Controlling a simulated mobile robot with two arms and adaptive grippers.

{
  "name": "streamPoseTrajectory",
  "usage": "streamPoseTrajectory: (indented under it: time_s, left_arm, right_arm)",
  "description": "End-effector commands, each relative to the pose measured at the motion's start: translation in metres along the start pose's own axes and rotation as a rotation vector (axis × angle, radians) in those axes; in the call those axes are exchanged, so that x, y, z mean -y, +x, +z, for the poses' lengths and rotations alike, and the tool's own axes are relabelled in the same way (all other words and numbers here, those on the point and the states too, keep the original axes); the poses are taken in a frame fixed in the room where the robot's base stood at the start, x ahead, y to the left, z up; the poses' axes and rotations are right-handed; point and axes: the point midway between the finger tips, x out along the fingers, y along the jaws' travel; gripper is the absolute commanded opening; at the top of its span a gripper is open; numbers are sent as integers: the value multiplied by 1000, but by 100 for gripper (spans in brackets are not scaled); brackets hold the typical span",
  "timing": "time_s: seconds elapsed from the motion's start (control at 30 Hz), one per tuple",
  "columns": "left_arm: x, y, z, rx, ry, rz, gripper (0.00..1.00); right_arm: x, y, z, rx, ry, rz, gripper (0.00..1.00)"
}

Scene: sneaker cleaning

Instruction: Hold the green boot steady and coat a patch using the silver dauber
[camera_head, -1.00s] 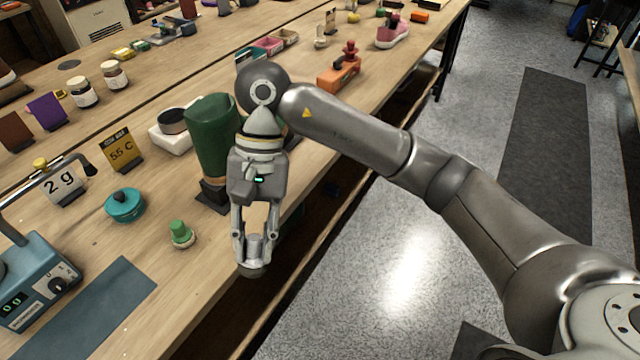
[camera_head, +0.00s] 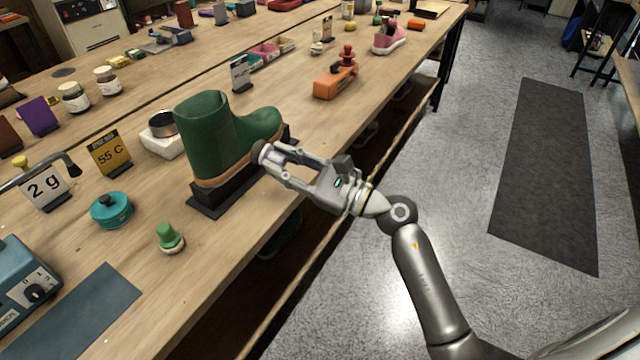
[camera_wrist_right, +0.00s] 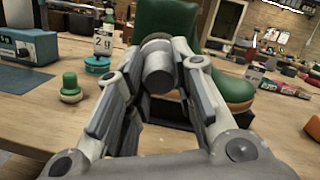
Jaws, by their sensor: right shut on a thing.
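The green boot (camera_head: 205,135) stands upright on a black stand (camera_head: 225,200) near the table's front edge, its toe to the right. It also shows in the right wrist view (camera_wrist_right: 172,18), partly hidden by my gripper. My right gripper (camera_head: 272,160) is shut on the silver dauber (camera_wrist_right: 158,68), a short grey cylinder held between the fingertips. In the head view the dauber's round end (camera_head: 258,152) is right by the boot's near side, at the lower shaft. I cannot tell whether it touches. My left gripper is not in view.
A green-knobbed piece (camera_head: 169,240) and a teal lidded pot (camera_head: 111,211) stand left of the boot. A white block with a round tin (camera_head: 162,127) is behind it. An orange tool (camera_head: 335,83) lies farther right. Bare table lies between the boot and the orange tool.

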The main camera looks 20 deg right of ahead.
Motion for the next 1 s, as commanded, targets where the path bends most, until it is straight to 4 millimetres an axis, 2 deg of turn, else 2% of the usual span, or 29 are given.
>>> streamPoseTrajectory:
  time_s: [0.03, 0.2, 0.3, 0.43, 1.0]
  left_arm:
    - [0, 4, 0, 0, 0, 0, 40]
    - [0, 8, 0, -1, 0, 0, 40]
    - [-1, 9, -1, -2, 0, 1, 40]
    - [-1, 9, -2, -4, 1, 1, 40]
    - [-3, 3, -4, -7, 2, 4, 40]
  right_arm:
    - [5, -9, -17, 5, 4, -60, 5]
    - [20, -36, -56, 12, -30, -200, 5]
    - [24, -48, -71, 13, -46, -249, 5]
    - [27, -56, -81, 15, -61, -281, 5]
    - [28, -19, -90, 16, -66, -286, 5]
